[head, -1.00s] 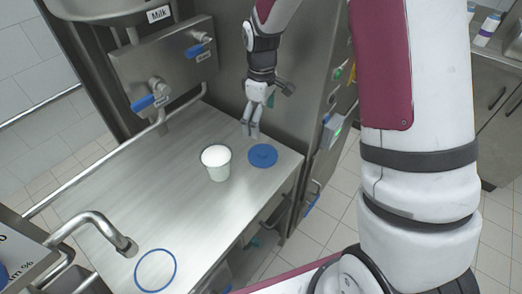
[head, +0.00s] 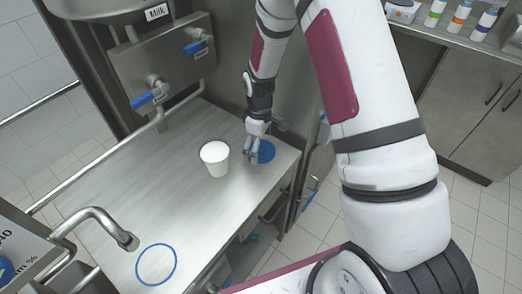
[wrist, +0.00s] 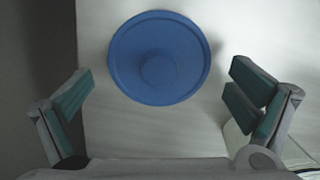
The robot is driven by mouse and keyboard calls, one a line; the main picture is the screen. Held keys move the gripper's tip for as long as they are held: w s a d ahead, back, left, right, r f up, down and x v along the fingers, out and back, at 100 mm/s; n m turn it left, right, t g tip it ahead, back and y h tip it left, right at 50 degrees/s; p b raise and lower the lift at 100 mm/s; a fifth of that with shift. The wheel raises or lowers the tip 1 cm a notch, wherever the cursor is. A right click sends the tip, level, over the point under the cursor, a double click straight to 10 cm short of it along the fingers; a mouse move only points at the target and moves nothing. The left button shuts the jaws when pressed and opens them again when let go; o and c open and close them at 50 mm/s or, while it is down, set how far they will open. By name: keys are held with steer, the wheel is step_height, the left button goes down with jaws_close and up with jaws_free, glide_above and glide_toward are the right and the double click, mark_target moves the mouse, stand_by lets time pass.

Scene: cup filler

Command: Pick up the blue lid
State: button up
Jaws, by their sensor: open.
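The blue lid (head: 267,152) is a flat round disc lying on the steel counter near its right edge, partly hidden by my gripper in the head view. In the wrist view the lid (wrist: 160,58) shows whole, with a raised round middle, ahead of my fingers and between their lines. My gripper (head: 251,157) is low over the counter at the lid's left side. In the wrist view my gripper (wrist: 162,105) is open and empty, its fingers wide apart on both sides. I cannot tell how far above the lid it is.
A white cup with white contents (head: 215,160) stands close to the left of my gripper. A blue ring mark (head: 156,264) is on the front of the counter (head: 130,195). Blue-handled taps (head: 150,97) are at the back, and a curved pipe (head: 108,226) is at the left.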

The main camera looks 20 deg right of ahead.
steer(key=c, duration=1.2)
steer(key=shift+c, duration=0.2)
